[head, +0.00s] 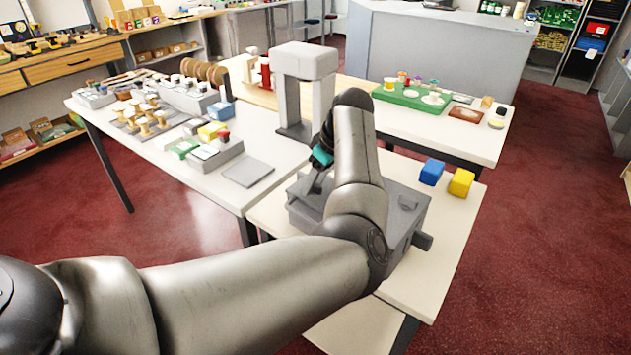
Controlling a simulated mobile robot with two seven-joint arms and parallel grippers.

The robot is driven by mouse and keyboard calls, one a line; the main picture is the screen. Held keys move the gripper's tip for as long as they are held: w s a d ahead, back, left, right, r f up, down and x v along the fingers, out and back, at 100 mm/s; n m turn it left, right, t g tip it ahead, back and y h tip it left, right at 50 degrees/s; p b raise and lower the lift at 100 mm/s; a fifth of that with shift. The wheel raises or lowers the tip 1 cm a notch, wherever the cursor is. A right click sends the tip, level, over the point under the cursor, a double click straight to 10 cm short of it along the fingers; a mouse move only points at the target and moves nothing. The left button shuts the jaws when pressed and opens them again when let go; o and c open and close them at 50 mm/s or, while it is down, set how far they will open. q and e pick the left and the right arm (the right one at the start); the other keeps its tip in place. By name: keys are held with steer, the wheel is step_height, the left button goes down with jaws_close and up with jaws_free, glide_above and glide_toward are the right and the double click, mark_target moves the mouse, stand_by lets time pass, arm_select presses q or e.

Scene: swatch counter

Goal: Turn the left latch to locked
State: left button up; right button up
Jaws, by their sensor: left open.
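A grey box-like fixture (405,222) sits on the near white table. A small grey raised part (408,203) is on its top at the right; it may be a latch, but its setting is too small to tell. My left arm covers the middle of the fixture. The left latch is not clearly visible, and I cannot tell whether the gripper touches it. My right gripper is out of view.
A blue block (432,172) and a yellow block (461,182) stand behind the fixture at the right. A grey arch-shaped stand (305,62) rises behind my arm. The left table (215,178) holds several small items, and a green tray (405,98) lies on the back table.

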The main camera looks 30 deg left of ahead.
arm_select(q)
steer(key=shift+c, duration=0.2)
jaws_close()
stand_by(0.4)
